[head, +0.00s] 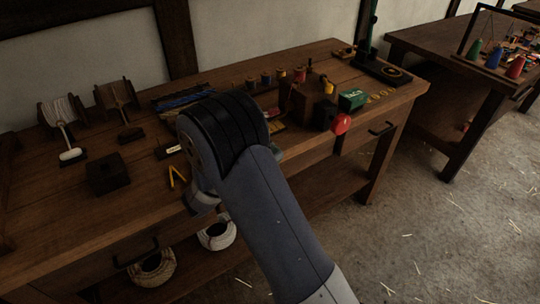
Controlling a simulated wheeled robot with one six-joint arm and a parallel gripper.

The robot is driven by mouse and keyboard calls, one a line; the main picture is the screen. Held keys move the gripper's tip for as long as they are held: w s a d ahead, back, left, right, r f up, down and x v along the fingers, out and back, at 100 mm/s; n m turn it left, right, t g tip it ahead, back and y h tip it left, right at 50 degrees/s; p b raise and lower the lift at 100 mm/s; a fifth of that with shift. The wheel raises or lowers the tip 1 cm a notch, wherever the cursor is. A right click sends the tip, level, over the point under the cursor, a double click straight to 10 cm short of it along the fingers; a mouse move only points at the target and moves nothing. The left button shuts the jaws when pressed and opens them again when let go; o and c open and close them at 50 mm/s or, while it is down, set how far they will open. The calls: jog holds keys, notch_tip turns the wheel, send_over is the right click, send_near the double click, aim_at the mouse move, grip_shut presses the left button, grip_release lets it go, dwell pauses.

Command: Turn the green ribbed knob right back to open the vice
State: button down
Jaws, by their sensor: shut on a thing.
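I see no green ribbed knob for certain; a small grey-green patch (277,154) shows just right of my arm at the bench's front, too little to identify. My forearm and its black joint cover the middle of the workbench (140,215) front. My gripper is hidden behind my arm, so its fingers and whatever is between them do not show. I cannot make out the vice. A brown wooden block (299,102) stands right of my arm, with a round red knob (341,124) at the front edge near it.
A green tacks box (352,99) and thread spools (299,75) stand at the right. A dark block (107,174) and yellow pieces (176,178) lie left of my arm. Drawer handles (382,129) project in front.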

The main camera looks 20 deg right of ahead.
dwell(0.4)
jog(key=c, duration=1.2)
grip_release()
jog(key=shift+c, duration=0.2)
jog(key=shift+a, duration=0.1)
jog(key=r+p+v, duration=0.3)
jog(key=p+v, duration=1)
jog(key=v, duration=0.3)
jog(key=shift+a+f, duration=0.25)
jog(key=shift+a, duration=0.2)
jog(key=shift+s+f, duration=0.15)
